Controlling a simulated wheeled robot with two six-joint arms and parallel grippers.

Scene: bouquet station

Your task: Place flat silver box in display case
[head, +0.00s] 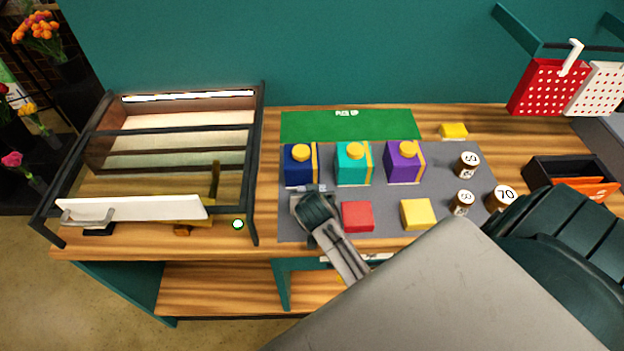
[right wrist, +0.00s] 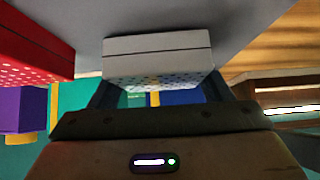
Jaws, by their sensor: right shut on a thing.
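The flat silver box (right wrist: 158,52) is between the fingers of my right gripper (right wrist: 158,92) in the right wrist view, and the gripper is shut on it. In the head view my right gripper (head: 312,194) is over the left part of the grey mat (head: 290,228), in front of the dark blue box; the silver box is largely hidden there. The display case (head: 259,150) stands at the left, with a dark frame, clear panels and a pale interior. A white panel with a metal handle (head: 140,209) lies across its front. My left gripper is not in view.
Dark blue (head: 298,172), teal (head: 352,170) and purple (head: 402,168) boxes stand on the mat, with a red box (head: 357,217), a yellow box (head: 418,214) and numbered jars (head: 468,165). A black tray (head: 560,170) is at right. Little bare table separates mat and case.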

